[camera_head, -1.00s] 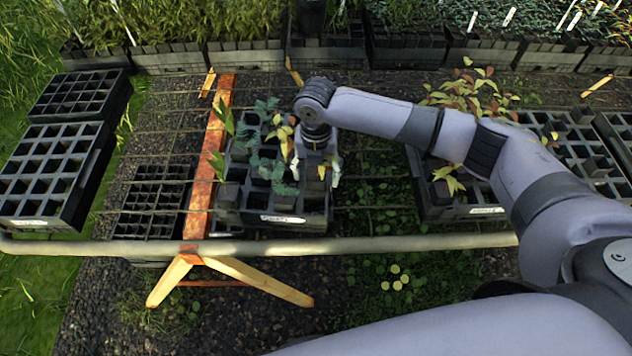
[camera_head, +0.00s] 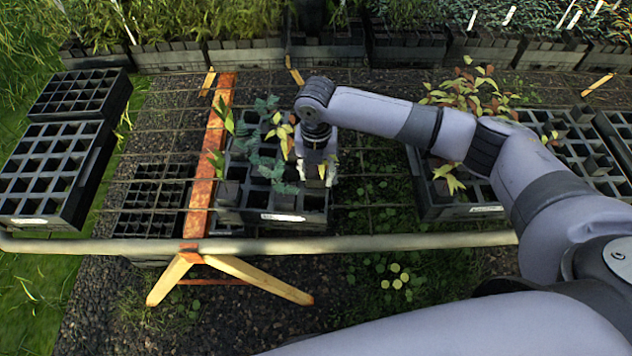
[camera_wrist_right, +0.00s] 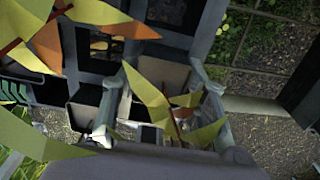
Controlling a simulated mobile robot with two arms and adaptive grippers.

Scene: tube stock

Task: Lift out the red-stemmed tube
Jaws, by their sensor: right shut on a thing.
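My right gripper (camera_head: 316,174) points down over the right side of the middle black tray (camera_head: 240,214). Its two fingers are shut on a grey tube (camera_head: 314,183), one on each side. In the right wrist view, yellow-green leaves on a reddish stem (camera_wrist_right: 177,116) rise between the fingers (camera_wrist_right: 163,98). The tube's lower part is hidden; I cannot tell whether it is clear of its cell. Other tubes in this tray carry blue-green leaves (camera_head: 270,168) and yellow leaves (camera_head: 284,134). My left gripper is not in view.
The tray stands on a wire mesh bench with a pale front rail (camera_head: 400,242) and a rusty orange bar (camera_head: 208,160). Another planted tray (camera_head: 455,212) is to the right. Empty trays (camera_head: 48,170) are at the left. Bare mesh (camera_head: 370,190) lies right of my gripper.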

